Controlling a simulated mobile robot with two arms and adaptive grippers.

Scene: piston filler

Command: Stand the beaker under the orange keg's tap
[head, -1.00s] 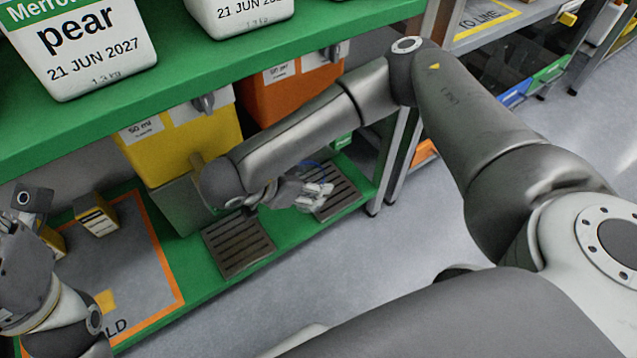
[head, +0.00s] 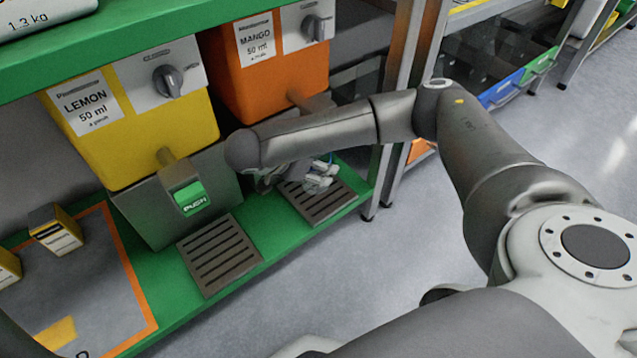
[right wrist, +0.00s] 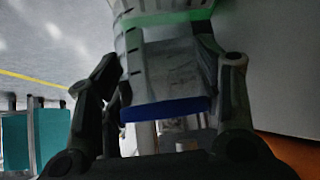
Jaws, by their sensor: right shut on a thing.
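The orange keg (head: 268,75), labelled mango 50 ml, hangs under the green shelf. Its spout (head: 308,103) sticks out, and my right arm hides the lower part of the tap. My right gripper (head: 318,178) is low over the slotted drip tray (head: 325,203) below that keg. In the right wrist view the fingers are shut on the clear beaker (right wrist: 170,75), which has dark marks, a green band and a blue end. In the head view the beaker is mostly hidden; I cannot tell whether it touches the tray. My left gripper is out of view.
The yellow lemon keg (head: 135,120) stands to the left, with a green push lever (head: 190,199) over its own drip tray (head: 218,254). A small yellow box (head: 57,232) is on the orange-edged mat (head: 140,300).

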